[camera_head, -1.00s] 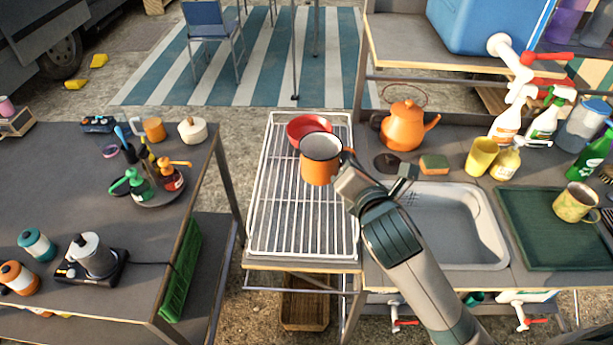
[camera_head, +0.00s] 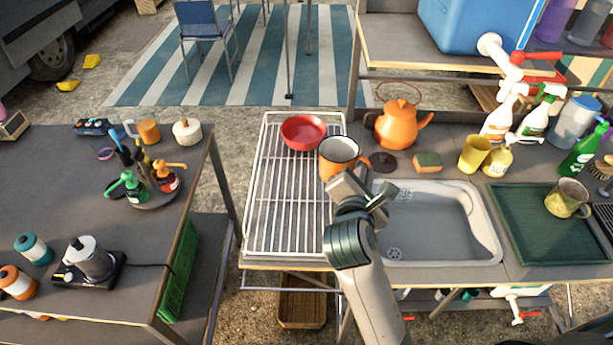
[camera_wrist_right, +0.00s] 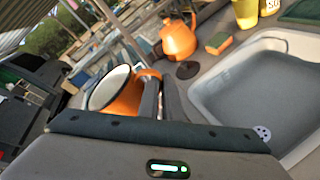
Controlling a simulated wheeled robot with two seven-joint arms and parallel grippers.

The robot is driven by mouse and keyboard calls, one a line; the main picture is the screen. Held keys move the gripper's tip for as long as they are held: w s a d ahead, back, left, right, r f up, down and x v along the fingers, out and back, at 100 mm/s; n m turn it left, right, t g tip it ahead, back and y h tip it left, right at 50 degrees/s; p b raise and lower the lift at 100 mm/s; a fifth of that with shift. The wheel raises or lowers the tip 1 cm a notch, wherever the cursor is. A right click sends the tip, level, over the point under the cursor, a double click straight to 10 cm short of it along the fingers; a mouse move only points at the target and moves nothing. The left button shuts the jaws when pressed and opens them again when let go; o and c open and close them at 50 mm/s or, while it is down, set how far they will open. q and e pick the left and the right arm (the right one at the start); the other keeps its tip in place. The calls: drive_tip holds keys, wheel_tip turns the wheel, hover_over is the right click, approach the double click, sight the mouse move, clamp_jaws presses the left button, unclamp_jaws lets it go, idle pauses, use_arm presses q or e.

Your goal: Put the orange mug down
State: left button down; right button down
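The orange mug (camera_head: 337,171), with a white inside and dark rim, is upright at the right edge of the white wire rack (camera_head: 248,222). I cannot tell whether its base touches anything. My right gripper (camera_head: 362,187) is on the near side of the mug, shut on it by the handle side. In the right wrist view the mug (camera_wrist_right: 116,95) is left of the fingers, with its handle against them. The fingertips' exact grip is partly hidden. My left gripper is not in view.
A red bowl (camera_head: 303,132) lies at the rack's far end; the rack's near part is empty. An orange kettle (camera_head: 398,126), a dark round disc (camera_head: 383,162) and a sponge (camera_head: 427,162) stand behind the sink (camera_head: 440,225). A yellow cup (camera_head: 474,154) and bottles are further right.

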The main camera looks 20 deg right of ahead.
drive_tip(key=w+a+f, duration=0.2)
drive_tip(key=w, duration=0.1)
drive_tip(key=w+a+f, duration=0.2)
drive_tip(key=w, duration=0.1)
drive_tip(key=w+a+f+p, duration=0.1)
drive_tip(key=w+a+f, duration=0.1)
drive_tip(key=w+f, duration=0.1)
drive_tip(key=shift+w, duration=0.5)
drive_tip(key=shift+f+p, duration=0.45)
drive_tip(key=shift+f, duration=1.55)
drive_tip(key=c, duration=1.9)
unclamp_jaws()
drive_tip(key=shift+c, duration=0.2)
drive_tip(key=shift+s, duration=0.1)
